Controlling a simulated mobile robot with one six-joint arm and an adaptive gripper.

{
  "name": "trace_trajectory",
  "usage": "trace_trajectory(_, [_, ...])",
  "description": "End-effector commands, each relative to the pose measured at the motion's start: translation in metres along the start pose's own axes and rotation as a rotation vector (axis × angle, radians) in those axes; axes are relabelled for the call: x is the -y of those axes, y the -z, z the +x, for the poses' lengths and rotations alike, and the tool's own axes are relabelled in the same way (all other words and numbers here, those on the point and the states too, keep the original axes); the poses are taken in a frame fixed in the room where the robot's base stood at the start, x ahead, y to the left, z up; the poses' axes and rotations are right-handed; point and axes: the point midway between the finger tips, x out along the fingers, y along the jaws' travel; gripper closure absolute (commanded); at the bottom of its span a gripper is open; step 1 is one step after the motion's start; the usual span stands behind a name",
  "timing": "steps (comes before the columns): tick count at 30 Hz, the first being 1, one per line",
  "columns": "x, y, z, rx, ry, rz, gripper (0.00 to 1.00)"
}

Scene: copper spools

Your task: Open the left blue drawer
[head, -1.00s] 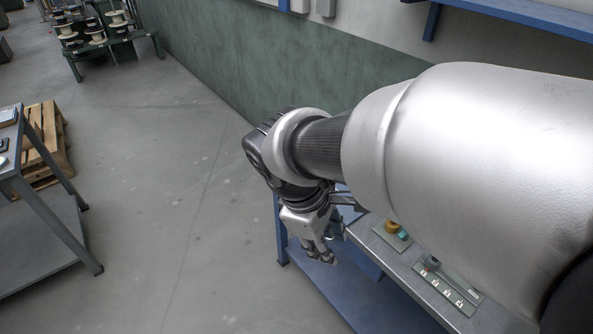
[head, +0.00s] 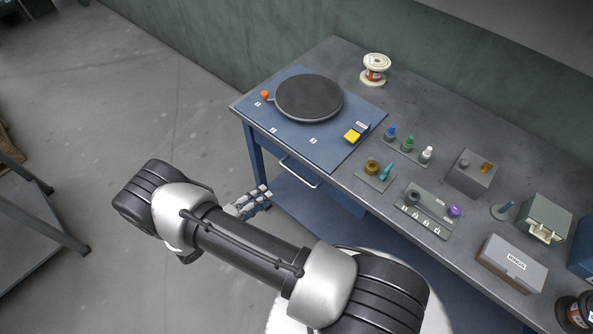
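The blue drawer (head: 340,194) is under the front edge of the workbench (head: 345,58), towards its left end. Its pale bar handle (head: 301,174) shows on the drawer front, which looks close under the bench top. Only this one drawer handle is in view. My gripper (head: 266,190) is left of and a little below the handle in the picture, apart from it, with its fingers pointing towards the bench. Nothing shows in it, and its finger gap is too small to read. My arm crosses the lower middle of the view and hides part of the floor and lower bench.
On the bench are a blue board with a dark turntable (head: 309,98), a copper spool (head: 375,69), small coloured knobs, a grey box (head: 511,262) and a switch panel (head: 423,209). A grey table (head: 40,235) stands at the left. Open floor lies between.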

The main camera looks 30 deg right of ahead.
Motion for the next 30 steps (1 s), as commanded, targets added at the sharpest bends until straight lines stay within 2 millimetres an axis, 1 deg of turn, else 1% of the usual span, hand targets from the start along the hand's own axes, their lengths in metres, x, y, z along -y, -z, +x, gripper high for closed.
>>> trace_trajectory(1, [-0.009, 0.004, 0.001, 0.026, 0.014, -0.053, 0.70])
trace_trajectory(4, [-0.020, 0.007, 0.003, 0.057, 0.029, -0.115, 0.70])
trace_trajectory(8, [-0.024, 0.008, 0.011, 0.068, 0.036, -0.140, 0.70])
trace_trajectory(11, [-0.024, 0.007, 0.025, 0.065, 0.036, -0.140, 0.70])
trace_trajectory(24, [-0.021, 0.003, 0.120, 0.061, 0.035, -0.137, 0.70])
trace_trajectory(30, [-0.020, -0.001, 0.156, 0.063, 0.035, -0.136, 0.70])
